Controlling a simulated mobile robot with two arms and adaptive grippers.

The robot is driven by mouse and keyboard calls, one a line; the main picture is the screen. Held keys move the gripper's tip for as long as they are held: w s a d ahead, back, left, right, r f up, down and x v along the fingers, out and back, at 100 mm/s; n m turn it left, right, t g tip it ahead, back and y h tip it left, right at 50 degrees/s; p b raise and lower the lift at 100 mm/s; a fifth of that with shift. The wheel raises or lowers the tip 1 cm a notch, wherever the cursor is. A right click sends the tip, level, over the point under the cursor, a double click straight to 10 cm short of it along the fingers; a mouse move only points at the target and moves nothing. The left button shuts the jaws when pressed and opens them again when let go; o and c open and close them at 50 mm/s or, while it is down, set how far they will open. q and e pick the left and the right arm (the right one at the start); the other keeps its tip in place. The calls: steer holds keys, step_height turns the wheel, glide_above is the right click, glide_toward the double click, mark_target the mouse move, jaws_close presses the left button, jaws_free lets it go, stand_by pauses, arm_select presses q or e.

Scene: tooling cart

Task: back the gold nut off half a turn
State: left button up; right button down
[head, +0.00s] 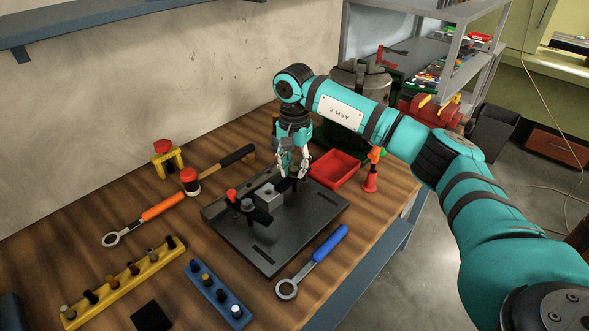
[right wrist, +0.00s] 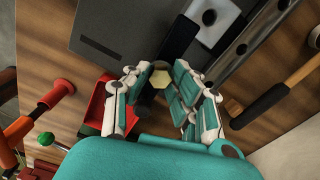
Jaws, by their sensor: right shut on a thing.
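The gold nut (right wrist: 160,79) shows in the right wrist view as a gold hexagon between the fingers of my right gripper (right wrist: 163,92). The gripper is shut on it, with fingers on both sides. In the head view my right gripper (head: 292,172) points down at the back right part of the dark fixture plate (head: 290,238), and its fingers hide the nut. A black clamp bar (right wrist: 180,40) runs from the nut towards a grey block (head: 268,195) on the plate. My left gripper is not in view.
A red tray (head: 336,168) and a red-orange stand (head: 371,172) are close on the right of the gripper. Wrenches with orange (head: 163,206) and blue (head: 330,243) handles lie beside the plate. A yellow rack (head: 122,283) and a blue rack (head: 217,293) stand in front.

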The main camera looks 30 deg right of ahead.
steer(key=shift+n, duration=0.8)
steer(key=shift+r, duration=0.1)
steer(key=c, duration=1.1)
jaws_free()
steer(key=shift+c, duration=0.2)
step_height(320, 180, up, 12)
